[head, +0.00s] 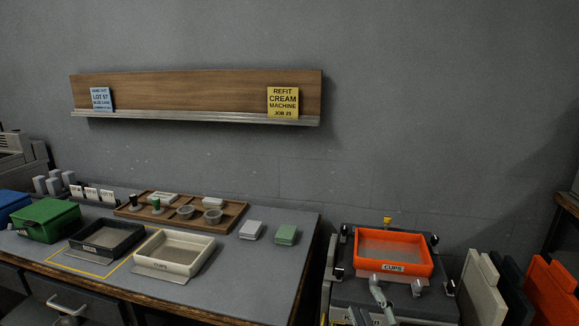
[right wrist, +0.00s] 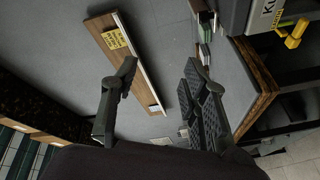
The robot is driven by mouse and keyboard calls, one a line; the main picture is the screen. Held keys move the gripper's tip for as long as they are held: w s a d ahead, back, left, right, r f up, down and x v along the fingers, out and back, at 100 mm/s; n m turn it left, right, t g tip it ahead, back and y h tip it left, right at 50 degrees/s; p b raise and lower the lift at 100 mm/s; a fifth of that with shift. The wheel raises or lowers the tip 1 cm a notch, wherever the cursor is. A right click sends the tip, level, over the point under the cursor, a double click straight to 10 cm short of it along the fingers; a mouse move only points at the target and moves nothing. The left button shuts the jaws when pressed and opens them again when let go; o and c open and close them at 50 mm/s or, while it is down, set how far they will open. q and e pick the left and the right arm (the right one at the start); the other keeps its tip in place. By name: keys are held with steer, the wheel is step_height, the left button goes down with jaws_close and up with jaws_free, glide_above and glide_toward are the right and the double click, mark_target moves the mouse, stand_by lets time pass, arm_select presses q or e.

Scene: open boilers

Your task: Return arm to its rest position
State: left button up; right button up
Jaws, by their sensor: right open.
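My right gripper (head: 390,295) shows at the lower edge of the head view, in front of an orange tray labelled CUPS (head: 407,268). In the right wrist view the same gripper (right wrist: 160,80) is open, its two fingers wide apart. Nothing is between them; the wall and shelf show beyond. I cannot tell whether the gripper touches the machine under the orange tray.
The orange tray sits on a dark machine (head: 340,296). The table (head: 262,270) at left holds a black tray (head: 105,238), a cream tray (head: 172,254), a wooden board (head: 232,221) and a green box (head: 47,220). Upright panels (head: 482,290) stand at right. A wall shelf (head: 195,95) hangs above.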

steer(key=s+d+f+m+g+h, duration=0.1)
steer(key=s+d+f+m+g, duration=0.1)
steer(key=s+f+m+g, duration=0.45)
steer(key=s+d+f+m+g+h, duration=0.1)
steer(key=s+d+f+h, duration=0.2)
steer(key=f, duration=0.6)
steer(key=s+f+m+g+y, duration=0.15)
steer(key=s+f+g, duration=0.25)
steer(key=s, duration=0.5)
steer(key=s+f+m+g+y, duration=0.1)
steer(key=s+f+m+g, duration=0.25)
steer(key=s, duration=0.45)
step_height(320, 180, down, 25)
steer(key=s+p, duration=0.2)
steer(key=s+d+f+g+p, duration=0.1)
steer(key=s+d+f+g, duration=0.1)
steer(key=s+f, duration=1.1)
steer(key=s+d+n, duration=0.1)
steer(key=s, duration=0.2)
steer(key=shift+s+f+h+p, duration=0.15)
steer(key=shift+s+h+p, duration=0.1)
steer(key=shift+h+p, duration=0.15)
